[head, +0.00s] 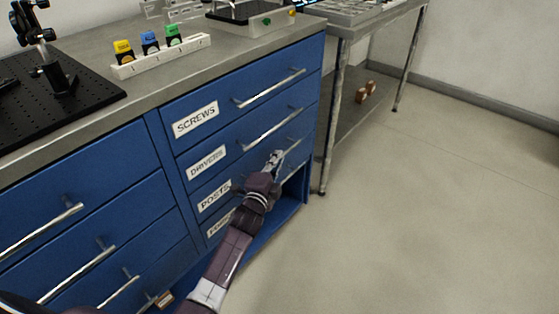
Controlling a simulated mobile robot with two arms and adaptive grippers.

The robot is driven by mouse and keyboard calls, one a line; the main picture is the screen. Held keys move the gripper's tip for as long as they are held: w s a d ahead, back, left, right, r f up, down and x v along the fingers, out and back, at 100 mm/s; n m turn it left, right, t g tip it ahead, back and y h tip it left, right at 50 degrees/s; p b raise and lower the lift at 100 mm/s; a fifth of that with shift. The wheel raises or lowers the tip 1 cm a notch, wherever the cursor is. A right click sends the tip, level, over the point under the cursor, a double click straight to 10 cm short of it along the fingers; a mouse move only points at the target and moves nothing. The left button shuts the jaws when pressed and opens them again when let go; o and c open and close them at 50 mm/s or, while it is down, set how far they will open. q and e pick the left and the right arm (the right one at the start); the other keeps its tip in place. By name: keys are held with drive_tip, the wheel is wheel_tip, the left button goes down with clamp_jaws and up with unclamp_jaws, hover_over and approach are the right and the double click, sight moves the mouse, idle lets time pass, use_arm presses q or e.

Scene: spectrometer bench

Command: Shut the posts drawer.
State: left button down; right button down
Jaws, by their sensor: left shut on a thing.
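The posts drawer (222,190) is the third blue drawer down in the right column, marked by a white POSTS label (214,196). Its front looks about level with the drawers above; I cannot tell whether a small gap is left. My left gripper (277,158) is at the metal handle (293,147) of this drawer and is shut on it. My gripper and forearm hide part of the drawer front and the drawer below. My right gripper is not in view.
The screws drawer (240,105) and drivers drawer (235,143) above look shut. A dark recess (295,186) shows below right of my gripper. A metal side table (340,110) stands right of the cabinet. The floor (430,210) to the right is clear.

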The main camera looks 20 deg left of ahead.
use_arm(q)
drive_tip(key=shift+a, duration=0.25)
drive_tip(key=c, duration=2)
unclamp_jaws()
drive_tip(key=shift+a, duration=0.1)
drive_tip(key=shift+c, duration=0.2)
drive_tip(key=s, duration=1.2)
drive_tip(key=shift+d+r, duration=0.3)
drive_tip(key=shift+r, duration=0.15)
